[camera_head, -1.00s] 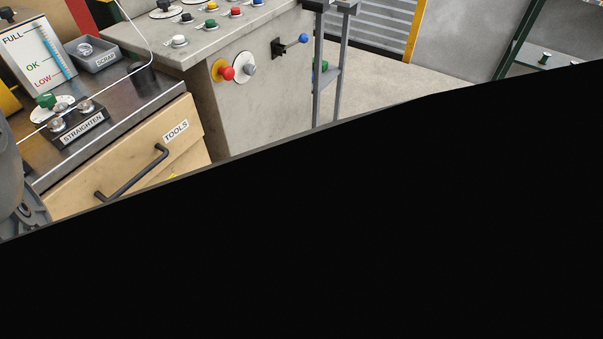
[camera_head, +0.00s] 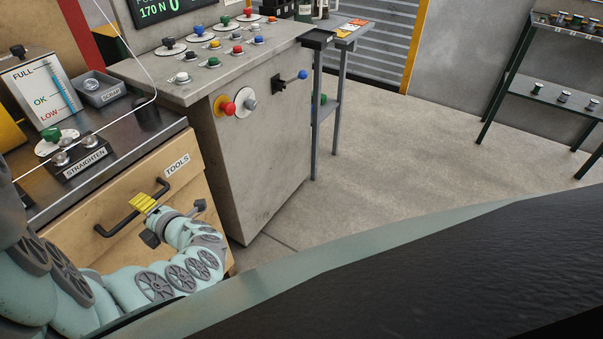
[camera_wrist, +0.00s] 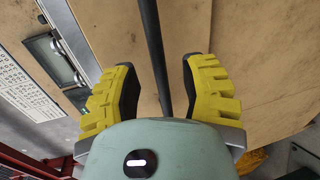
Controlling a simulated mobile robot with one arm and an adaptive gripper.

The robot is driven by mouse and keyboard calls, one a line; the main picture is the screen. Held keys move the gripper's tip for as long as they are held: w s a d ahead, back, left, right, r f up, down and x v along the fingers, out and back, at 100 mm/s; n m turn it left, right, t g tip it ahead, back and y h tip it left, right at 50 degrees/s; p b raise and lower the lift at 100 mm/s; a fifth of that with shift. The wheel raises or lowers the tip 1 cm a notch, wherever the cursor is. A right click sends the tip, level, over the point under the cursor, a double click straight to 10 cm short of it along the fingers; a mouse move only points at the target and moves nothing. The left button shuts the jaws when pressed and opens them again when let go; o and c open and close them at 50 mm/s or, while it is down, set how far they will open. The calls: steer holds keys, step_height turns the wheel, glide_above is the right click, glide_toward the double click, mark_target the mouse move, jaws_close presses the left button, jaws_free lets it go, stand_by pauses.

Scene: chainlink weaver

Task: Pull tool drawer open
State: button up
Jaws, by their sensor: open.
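The tool drawer (camera_head: 85,212) is a light wooden front with a "TOOLS" label (camera_head: 177,166), under the dark bench top at the left. It looks closed. Its black bar handle (camera_head: 121,222) slants across the front. My gripper (camera_wrist: 157,92) has its yellow-padded fingers apart, with the handle bar (camera_wrist: 151,40) running between them in the wrist view. Gaps show on both sides of the bar. In the head view my gripper is at the right part of the handle, where one yellow pad (camera_head: 148,202) hides some of it.
A grey control cabinet (camera_head: 255,160) with buttons and a red knob (camera_head: 228,108) stands right of the drawer. The bench top (camera_head: 110,140) carries a "STRAIGHTEN" panel (camera_head: 85,156) and a scrap tray (camera_head: 101,92). Open floor (camera_head: 400,150) lies to the right.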

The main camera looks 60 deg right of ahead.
steer(key=shift+x, duration=1.25)
steer(key=shift+o, duration=0.3)
jaws_close()
